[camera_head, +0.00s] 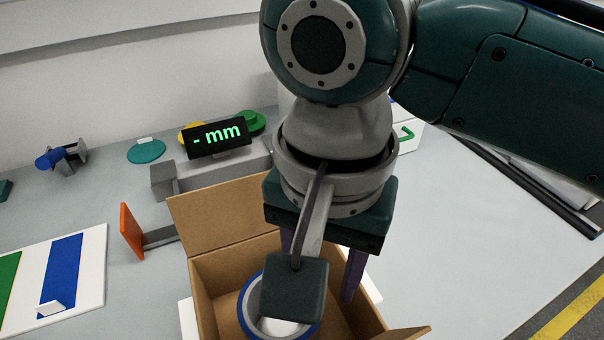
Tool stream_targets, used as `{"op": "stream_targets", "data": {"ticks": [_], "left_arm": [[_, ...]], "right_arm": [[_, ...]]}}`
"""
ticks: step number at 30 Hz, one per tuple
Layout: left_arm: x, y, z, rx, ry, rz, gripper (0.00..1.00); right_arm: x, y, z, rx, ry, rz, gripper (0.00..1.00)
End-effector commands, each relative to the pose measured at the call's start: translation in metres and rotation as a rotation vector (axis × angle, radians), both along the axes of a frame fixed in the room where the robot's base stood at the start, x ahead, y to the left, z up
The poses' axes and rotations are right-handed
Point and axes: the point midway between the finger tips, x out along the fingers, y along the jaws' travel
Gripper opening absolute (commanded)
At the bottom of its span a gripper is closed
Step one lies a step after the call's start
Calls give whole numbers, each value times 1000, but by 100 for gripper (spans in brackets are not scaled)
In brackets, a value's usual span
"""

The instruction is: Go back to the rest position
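My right arm comes in from the upper right, and its gripper (322,282) points down over an open cardboard box (225,221). Its two purple fingers stand apart, so it looks open. A dark block on a bracket of my arm hides part of the left finger and the space beside it. A round thing with a blue and grey rim (247,309) lies in the box, partly hidden behind that block. I see nothing held between the fingers. My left gripper is not in view.
A black display reading "- mm" (218,138) stands on a grey gauge behind the box, with an orange plate (131,231) to its left. A white board with green and blue stripes (92,264) lies at the left. The table right of the box is clear.

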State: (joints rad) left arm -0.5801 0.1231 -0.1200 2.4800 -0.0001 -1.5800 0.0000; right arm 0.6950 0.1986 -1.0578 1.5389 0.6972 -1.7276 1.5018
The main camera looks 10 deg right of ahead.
Motion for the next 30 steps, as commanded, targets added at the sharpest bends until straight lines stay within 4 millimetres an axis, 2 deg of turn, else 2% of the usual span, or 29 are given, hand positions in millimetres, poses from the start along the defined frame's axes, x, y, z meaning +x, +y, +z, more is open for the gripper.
{"op": "stream_targets", "data": {"ticks": [4, 21, 23, 30], "left_arm": [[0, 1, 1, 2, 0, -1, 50], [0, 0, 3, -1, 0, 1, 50], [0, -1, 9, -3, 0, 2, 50], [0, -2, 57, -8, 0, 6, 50]], "right_arm": [[0, 0, 10, 0, 0, -1, 50], [0, 0, 12, -1, 0, -1, 50], [0, 0, 18, 0, 0, -1, 50], [0, 0, 66, 0, 0, -1, 50]]}}
